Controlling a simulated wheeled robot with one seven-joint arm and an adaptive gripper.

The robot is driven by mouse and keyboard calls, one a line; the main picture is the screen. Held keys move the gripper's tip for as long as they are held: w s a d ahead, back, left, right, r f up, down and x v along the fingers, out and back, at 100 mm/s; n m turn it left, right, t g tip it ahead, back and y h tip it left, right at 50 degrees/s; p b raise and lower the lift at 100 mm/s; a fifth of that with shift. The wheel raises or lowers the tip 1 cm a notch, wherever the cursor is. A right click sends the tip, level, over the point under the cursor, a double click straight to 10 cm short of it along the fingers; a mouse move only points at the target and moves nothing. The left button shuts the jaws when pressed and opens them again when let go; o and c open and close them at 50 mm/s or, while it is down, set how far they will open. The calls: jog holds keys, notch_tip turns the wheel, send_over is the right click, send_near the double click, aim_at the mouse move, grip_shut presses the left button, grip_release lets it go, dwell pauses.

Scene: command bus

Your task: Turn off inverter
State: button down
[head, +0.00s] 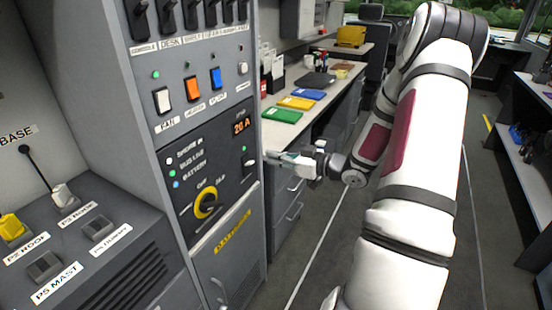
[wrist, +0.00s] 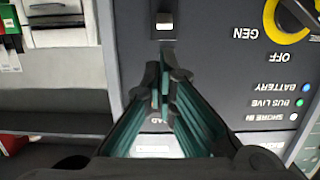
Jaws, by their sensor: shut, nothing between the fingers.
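No label reading "inverter" is legible. In the wrist view the picture is inverted; the knob (wrist: 288,22) is at upper right, and a small pale-tipped switch (wrist: 165,25) is just above my fingertips. My gripper (head: 275,157) is shut and empty, pointing left at the panel's right edge. Its fingertips (wrist: 166,78) overlap a partly hidden label. Whether they touch the panel, I cannot tell.
Above the panel are a white rocker (head: 162,100), an orange rocker (head: 193,89) and a blue rocker (head: 216,78). Black switches line the top. A desk (head: 283,128) with coloured folders stands behind my gripper. The aisle floor (head: 330,245) is clear.

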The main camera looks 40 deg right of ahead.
aim_at(245, 153)
jog(key=b+x, duration=0.1)
jog(key=x, duration=0.6)
jog(key=shift+f, duration=0.1)
